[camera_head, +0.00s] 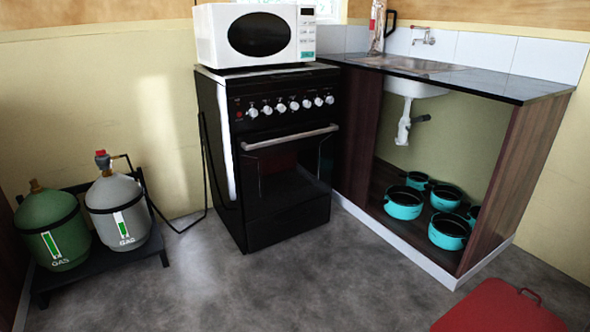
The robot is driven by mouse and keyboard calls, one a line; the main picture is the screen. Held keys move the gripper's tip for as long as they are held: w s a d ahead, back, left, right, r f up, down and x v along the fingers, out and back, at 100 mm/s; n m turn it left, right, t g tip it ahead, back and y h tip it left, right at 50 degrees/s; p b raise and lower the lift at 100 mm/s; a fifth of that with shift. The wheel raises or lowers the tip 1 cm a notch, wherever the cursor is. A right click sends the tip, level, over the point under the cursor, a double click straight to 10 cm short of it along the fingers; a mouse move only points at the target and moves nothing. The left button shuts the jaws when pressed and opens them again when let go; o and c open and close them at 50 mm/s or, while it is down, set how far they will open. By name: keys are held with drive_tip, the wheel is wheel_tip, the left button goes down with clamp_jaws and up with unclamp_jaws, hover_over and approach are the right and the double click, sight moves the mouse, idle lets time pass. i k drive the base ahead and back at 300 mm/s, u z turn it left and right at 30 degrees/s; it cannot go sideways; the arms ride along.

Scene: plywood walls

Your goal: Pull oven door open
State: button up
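A black oven (275,150) stands against the back wall, left of the sink cabinet. Its front carries a row of several silver knobs and a red light near the top. The oven door (290,172) is dark and glossy and looks shut. A silver bar handle (290,137) runs across the top of the door. A reddish patch shows in the door glass; I cannot tell whether it is a reflection. My gripper is not in view.
A white microwave (258,36) sits on the oven. Green (54,228) and grey (119,211) gas bottles stand at left. Teal pots (448,231) fill the open sink cabinet (521,175). A red object (497,308) is at lower right. The grey floor (290,285) before the oven is clear.

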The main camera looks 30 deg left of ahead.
sight(280, 168)
drive_tip(key=u, duration=0.3)
drive_tip(key=i, duration=0.4)
drive_tip(key=u, duration=0.75)
drive_tip(key=i, duration=1.25)
drive_tip(key=z, duration=0.2)
